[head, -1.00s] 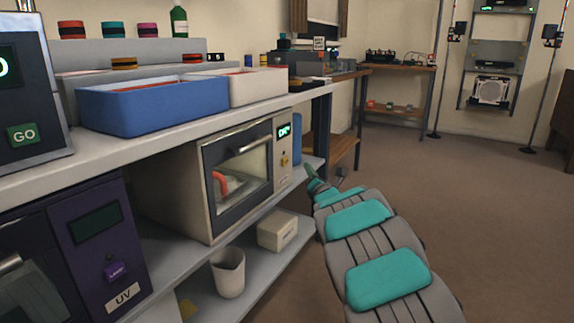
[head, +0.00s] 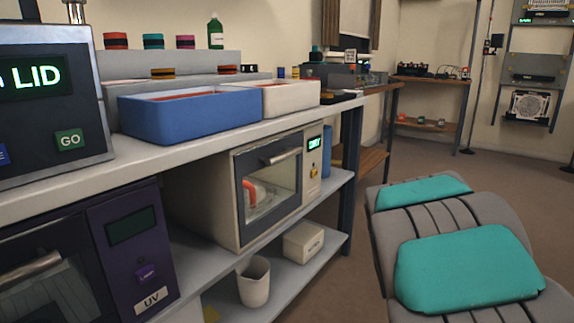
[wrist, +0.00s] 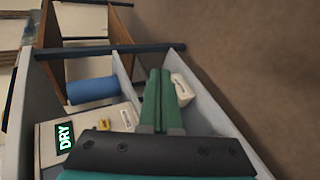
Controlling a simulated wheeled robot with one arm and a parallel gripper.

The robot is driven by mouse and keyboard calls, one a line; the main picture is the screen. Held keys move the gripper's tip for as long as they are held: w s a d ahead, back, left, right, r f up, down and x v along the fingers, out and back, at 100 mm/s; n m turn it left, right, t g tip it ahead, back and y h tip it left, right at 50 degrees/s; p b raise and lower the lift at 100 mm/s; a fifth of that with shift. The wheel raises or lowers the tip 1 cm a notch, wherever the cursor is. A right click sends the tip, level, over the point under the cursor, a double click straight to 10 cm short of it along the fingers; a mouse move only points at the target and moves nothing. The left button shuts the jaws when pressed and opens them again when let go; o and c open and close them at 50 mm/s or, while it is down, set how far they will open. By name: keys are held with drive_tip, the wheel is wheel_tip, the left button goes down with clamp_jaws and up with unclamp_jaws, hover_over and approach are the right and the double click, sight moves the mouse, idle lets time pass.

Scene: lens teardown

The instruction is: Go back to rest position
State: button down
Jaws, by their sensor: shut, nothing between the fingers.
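My gripper (wrist: 159,75) shows in the wrist view as two green fingers pressed together, with nothing between them. It is out in free air, with the shelves behind it in the picture. In the head view my grey and teal arm fills the lower right, and the gripper itself does not show there.
The bench (head: 190,150) runs along the left. A drying oven (head: 275,185) with a shut door stands on its shelf; it also shows in the wrist view (wrist: 48,145). A blue tray (head: 190,118) and a white tray (head: 290,97) sit on top. Floor beyond is clear.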

drive_tip(key=s+a+f+m+g+y, duration=0.1)
drive_tip(key=s+a+f+m+g, duration=0.3)
drive_tip(key=s, duration=1.2)
drive_tip(key=s+a+f+m+g+y, duration=0.1)
drive_tip(key=s+a+m+g, duration=0.35)
drive_tip(key=s, duration=1.15)
drive_tip(key=s+a+f+m+g+y, duration=0.15)
drive_tip(key=s+f+m+g, duration=0.35)
drive_tip(key=s, duration=1)
wheel_tip(320, 180, up, 16)
drive_tip(key=s+a+m+p, duration=0.1)
drive_tip(key=p, duration=1.3)
drive_tip(key=shift+s, duration=0.15)
drive_tip(key=shift+t, duration=0.25)
